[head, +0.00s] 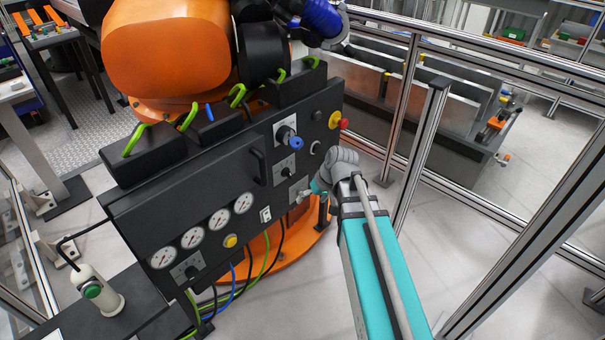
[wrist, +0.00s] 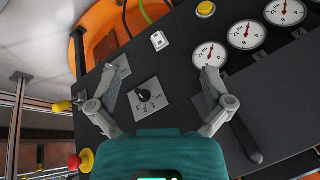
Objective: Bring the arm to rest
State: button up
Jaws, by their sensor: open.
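My arm (head: 374,262), teal and grey, reaches from the bottom of the head view up to the right end of a black control panel. My gripper (head: 308,192) is small and partly hidden there by its own wrist. In the wrist view my gripper (wrist: 159,78) is open, its two grey fingers spread wide with nothing held. A black rotary knob (wrist: 145,96) on a numbered plate shows between the fingers. The knob also shows on the panel in the head view (head: 284,172). I cannot tell the exact gap between fingertips and panel.
A metal fence post (head: 418,140) stands right of my arm. A large orange machine (head: 165,50) is behind. Open floor (head: 475,190) lies beyond the fence.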

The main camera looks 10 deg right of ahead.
jog(key=s+d+r+m+g+h+p, duration=0.1)
jog(key=s+r+h+p, duration=0.3)
jog(key=s+r+p, duration=0.4)
jog(key=shift+s+d+m+g+p, duration=0.45)
jog(key=shift+s+g+p, duration=0.2)
jog(key=shift+p, duration=0.25)
jog(key=shift+r, duration=0.1)
